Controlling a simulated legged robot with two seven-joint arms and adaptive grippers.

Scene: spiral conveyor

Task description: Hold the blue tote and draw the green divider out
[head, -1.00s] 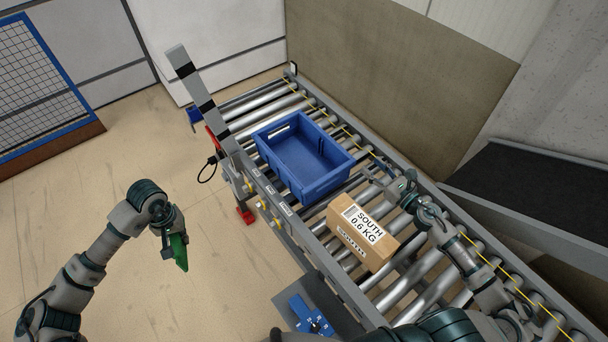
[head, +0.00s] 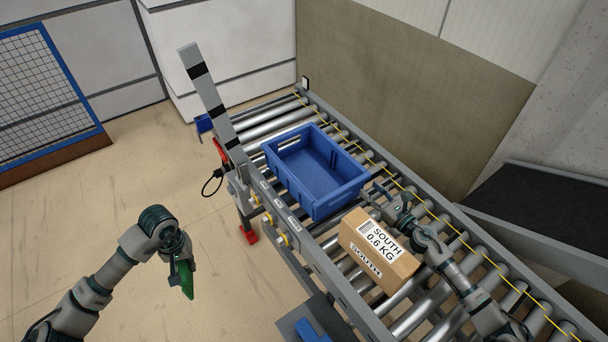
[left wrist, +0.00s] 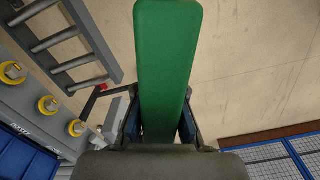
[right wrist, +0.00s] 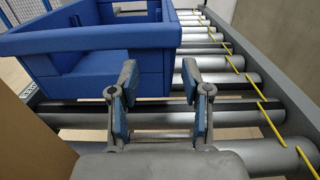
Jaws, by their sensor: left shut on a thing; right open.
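The blue tote (head: 317,172) sits upright on the conveyor rollers and looks empty. It also shows close ahead in the right wrist view (right wrist: 95,48). The green divider (head: 186,279) is out of the tote, held over the floor left of the conveyor. My left gripper (head: 179,262) is shut on the divider, which fills the middle of the left wrist view (left wrist: 167,60). My right gripper (head: 383,193) is open and empty by the tote's near right corner.
A cardboard box (head: 376,250) labelled "SOUTH 0.6 KG" lies on the rollers just nearer than the tote, beside my right arm. A grey striped post (head: 210,104) rises at the conveyor's left edge. The floor (head: 110,210) on the left is clear.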

